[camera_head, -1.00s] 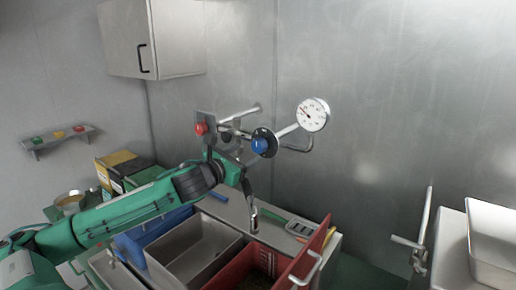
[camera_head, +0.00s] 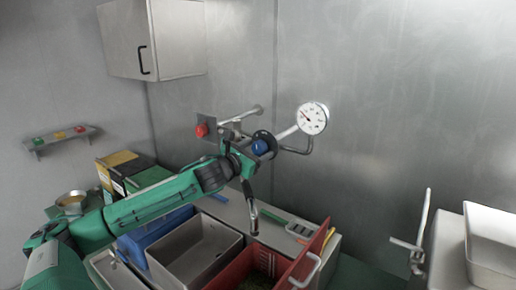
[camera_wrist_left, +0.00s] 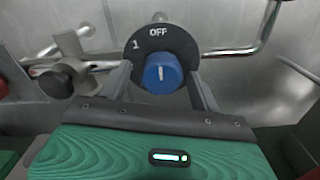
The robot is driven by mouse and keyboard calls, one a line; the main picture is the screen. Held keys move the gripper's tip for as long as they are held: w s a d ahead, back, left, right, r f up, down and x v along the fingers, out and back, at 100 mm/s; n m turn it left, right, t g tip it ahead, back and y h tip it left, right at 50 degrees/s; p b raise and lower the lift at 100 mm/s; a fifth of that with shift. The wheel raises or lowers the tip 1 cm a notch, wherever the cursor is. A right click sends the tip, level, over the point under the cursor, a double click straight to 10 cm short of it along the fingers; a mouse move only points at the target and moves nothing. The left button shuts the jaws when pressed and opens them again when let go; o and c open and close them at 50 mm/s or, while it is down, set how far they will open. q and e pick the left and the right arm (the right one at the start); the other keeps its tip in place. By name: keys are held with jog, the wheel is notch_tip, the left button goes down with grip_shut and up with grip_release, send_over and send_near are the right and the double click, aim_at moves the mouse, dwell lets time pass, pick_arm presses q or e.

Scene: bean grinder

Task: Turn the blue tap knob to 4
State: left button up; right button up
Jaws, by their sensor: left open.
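The blue tap knob (camera_head: 260,147) sits on a round dark dial on the wall pipework. In the left wrist view the blue knob (camera_wrist_left: 163,72) is close ahead, its white pointer line upright towards OFF. The dial (camera_wrist_left: 150,42) shows the marks OFF and 1; its lower part is hidden. My left gripper (camera_head: 259,142) has reached the knob. In the left wrist view the open fingers of this gripper (camera_wrist_left: 160,82) stand on either side of the knob, with gaps visible. Contact cannot be seen. My right gripper is out of view.
A red knob (camera_head: 202,130) and metal pipes (camera_head: 240,115) are left of the blue knob. A white round gauge (camera_head: 313,118) is up to its right. Below stand a steel bin (camera_head: 195,255) and a red bin (camera_head: 322,240). The wall at right is bare.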

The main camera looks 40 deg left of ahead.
pick_arm(q)
jog(key=shift+w, duration=0.45)
jog(key=shift+c, duration=0.2)
jog(key=c, duration=0.9)
jog(key=shift+c, duration=0.2)
